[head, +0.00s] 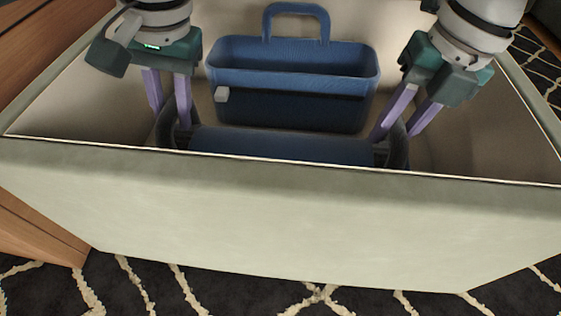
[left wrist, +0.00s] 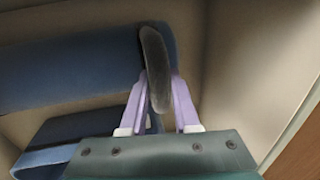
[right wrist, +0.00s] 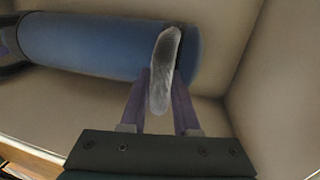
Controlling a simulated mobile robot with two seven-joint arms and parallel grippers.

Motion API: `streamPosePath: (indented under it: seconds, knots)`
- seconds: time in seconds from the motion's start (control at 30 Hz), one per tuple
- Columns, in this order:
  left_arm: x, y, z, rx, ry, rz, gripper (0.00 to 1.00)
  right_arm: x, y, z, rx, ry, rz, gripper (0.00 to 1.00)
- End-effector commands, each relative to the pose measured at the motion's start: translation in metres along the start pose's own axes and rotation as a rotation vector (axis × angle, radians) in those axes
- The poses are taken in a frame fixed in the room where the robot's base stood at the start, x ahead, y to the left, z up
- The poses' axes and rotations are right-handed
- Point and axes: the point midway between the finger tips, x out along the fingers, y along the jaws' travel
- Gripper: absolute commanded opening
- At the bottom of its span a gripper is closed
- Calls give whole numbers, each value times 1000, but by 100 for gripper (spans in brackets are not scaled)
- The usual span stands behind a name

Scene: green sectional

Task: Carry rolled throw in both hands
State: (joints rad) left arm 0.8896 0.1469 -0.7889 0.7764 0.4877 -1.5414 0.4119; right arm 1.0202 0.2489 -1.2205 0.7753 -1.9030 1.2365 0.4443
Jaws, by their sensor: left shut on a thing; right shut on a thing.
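The rolled throw (head: 280,146) is a blue cylinder lying level inside a pale box (head: 290,215), behind its near wall, which hides its lower part. A dark grey loop stands at each end. My left gripper (head: 171,118) points down and is shut on the left loop, which shows in the left wrist view (left wrist: 155,65). My right gripper (head: 394,135) points down and is shut on the right loop, seen in the right wrist view (right wrist: 164,72). The roll also shows in the left wrist view (left wrist: 70,78) and right wrist view (right wrist: 90,46). I cannot tell whether it touches the box floor.
A blue caddy (head: 290,80) with an upright handle stands in the box just behind the roll, between my arms. The box walls rise around the roll. Wooden furniture (head: 40,60) is at the left, and a dark patterned rug (head: 235,290) lies in front.

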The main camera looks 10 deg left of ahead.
Motion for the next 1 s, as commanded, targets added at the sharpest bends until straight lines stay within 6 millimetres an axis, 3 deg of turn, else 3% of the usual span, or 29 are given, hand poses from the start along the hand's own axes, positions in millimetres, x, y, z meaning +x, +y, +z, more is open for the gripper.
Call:
streamPosePath:
  seconds: [0.37,0.8,1.0]
  knots:
    - [-5,-1,-1,0,1,-1,0,-6,1,1,0,-2,1,0]
    - [-46,-10,0,0,1,-1,0,-46,9,1,0,-2,1,0]
    - [-51,-11,0,0,1,-1,0,-51,10,1,0,-2,0,0]
